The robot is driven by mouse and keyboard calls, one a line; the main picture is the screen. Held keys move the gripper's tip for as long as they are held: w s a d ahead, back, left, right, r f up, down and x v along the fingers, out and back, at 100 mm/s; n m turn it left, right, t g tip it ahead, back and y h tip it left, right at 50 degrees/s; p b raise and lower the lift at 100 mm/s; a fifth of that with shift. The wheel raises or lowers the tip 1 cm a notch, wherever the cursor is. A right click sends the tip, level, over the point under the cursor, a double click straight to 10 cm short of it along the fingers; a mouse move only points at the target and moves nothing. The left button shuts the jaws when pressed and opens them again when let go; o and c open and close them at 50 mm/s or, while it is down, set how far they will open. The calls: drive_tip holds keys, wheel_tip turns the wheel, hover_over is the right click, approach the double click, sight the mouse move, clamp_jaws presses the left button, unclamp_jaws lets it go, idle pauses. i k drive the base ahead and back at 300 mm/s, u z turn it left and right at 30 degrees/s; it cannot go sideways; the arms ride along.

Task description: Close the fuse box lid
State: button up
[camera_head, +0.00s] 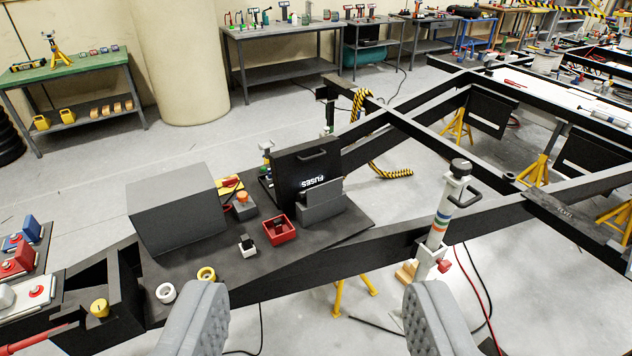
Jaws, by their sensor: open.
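The fuse box (320,207) is a small grey box on the dark deck plate, right of the picture's middle-left. Its black lid (290,168) stands up, open, with a dark bar handle (312,155) near its top edge. White lettering "FUSES" reads upside down on the lid. My gripper (316,288) is open and empty, its two grey padded fingers wide apart at the bottom of the picture. The fuse box lies beyond the fingers, between them in the picture, and neither finger touches it. The inside of the box is mostly hidden.
A red tray (279,231) and a large dark grey box (177,210) are left of the fuse box. A white post (438,225) with coloured bands stands to the right. White and yellow rings (206,274) lie near the left finger. Workbenches stand far back.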

sight(298, 168)
drive_tip(key=k, duration=1.3)
drive_tip(key=z, duration=0.65)
drive_tip(key=i, duration=2.35)
drive_tip(key=u, duration=0.5)
